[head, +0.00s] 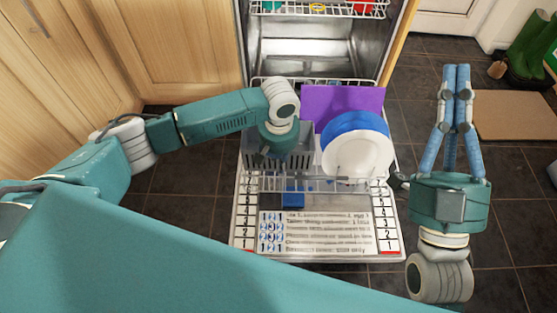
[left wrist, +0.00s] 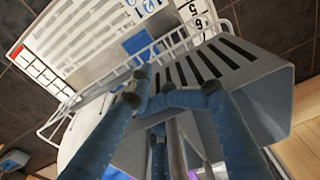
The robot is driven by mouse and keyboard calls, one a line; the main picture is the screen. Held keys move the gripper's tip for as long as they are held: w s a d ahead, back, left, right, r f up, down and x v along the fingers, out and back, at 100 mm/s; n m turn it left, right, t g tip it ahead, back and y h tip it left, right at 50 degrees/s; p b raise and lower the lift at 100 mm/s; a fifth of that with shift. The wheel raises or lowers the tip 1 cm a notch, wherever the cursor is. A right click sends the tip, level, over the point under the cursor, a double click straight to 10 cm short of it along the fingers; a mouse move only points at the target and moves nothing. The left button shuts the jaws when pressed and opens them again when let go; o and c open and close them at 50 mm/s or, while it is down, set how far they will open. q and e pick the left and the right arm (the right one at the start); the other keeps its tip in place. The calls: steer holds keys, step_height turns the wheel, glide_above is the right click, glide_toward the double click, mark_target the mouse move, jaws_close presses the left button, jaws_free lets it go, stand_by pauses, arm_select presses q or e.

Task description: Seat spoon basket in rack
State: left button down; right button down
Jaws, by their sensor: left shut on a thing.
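The spoon basket (head: 298,160) is a grey box with slotted walls at the left of the dishwasher's lower rack (head: 266,186). My left gripper (head: 278,152) is over it in the head view, with its fingers hidden behind the wrist. In the left wrist view the blue fingers (left wrist: 178,92) are shut on the wall of the basket (left wrist: 262,95). The rack wires (left wrist: 165,45) run close beside the slotted wall. I cannot tell whether the basket's base rests in the rack. My right gripper (head: 456,72) is empty, off to the right; its fingertips look close together, but the opening is unclear.
A white plate (head: 357,157), a blue plate (head: 345,123) and a purple board (head: 320,100) stand right of the basket. The open door (head: 315,232) carries numbered labels. A blue block (head: 293,200) lies by the rack front. The upper rack (head: 318,8) is above. Cabinets (head: 160,45) flank the left.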

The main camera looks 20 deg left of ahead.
arm_select(q)
steer(key=shift+f, duration=0.15)
arm_select(e)
steer(key=shift+w+f+g, duration=0.3)
steer(key=shift+w+f, duration=0.05)
steer(key=shift+f, duration=0.15)
steer(key=shift+f, duration=0.1)
arm_select(q)
steer(key=c, duration=1.3)
jaws_free()
steer(key=shift+o, duration=0.2)
arm_select(e)
steer(key=shift+r, duration=0.25)
